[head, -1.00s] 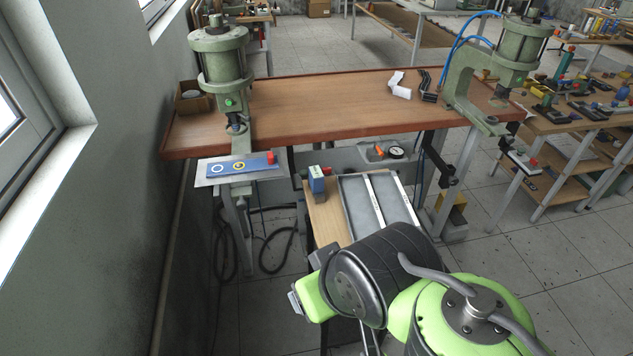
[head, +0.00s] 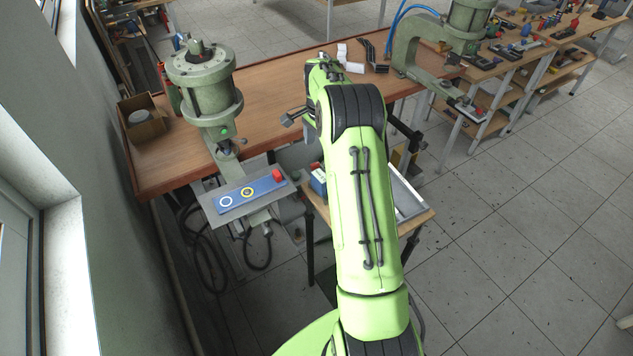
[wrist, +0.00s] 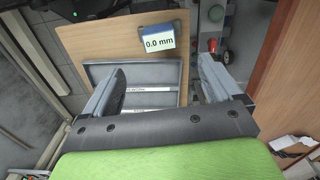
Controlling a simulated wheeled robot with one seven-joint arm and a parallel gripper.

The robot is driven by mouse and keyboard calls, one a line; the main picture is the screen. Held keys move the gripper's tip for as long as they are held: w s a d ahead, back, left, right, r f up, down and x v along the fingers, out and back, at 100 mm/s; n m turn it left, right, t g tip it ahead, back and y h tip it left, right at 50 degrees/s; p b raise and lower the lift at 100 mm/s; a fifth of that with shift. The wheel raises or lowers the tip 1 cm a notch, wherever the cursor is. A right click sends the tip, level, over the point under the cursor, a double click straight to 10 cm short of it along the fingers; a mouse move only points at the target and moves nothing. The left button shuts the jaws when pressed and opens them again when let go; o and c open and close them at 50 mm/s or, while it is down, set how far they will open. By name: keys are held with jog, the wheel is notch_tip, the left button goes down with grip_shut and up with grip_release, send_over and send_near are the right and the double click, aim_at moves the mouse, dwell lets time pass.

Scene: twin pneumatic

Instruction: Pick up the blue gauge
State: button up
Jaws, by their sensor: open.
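The blue gauge (wrist: 160,38) is a small blue block with a white face reading "0.0 mm". It stands on a wooden board (wrist: 100,42) beside a grey tray (wrist: 90,74). In the head view the gauge (head: 318,180) shows just left of my arm, partly hidden by it. My gripper (wrist: 160,68) is open and empty. In the wrist view the gauge appears beyond the fingertips, between their lines and apart from both. In the head view my gripper (head: 291,117) is partly seen above the gauge, near the bench edge.
The wooden bench (head: 270,95) lies behind, with a green press (head: 205,90) at left and another (head: 410,60) at right. A plate with a blue strip (head: 250,193) juts out left of the gauge. A red knob (wrist: 212,45) is right of the gauge.

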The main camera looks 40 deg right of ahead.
aim_at(321, 176)
notch_tip(321, 176, down, 8)
jog(key=shift+f, duration=0.25)
notch_tip(321, 176, down, 6)
jog(key=shift+d+f, duration=0.1)
jog(key=c, duration=1.2)
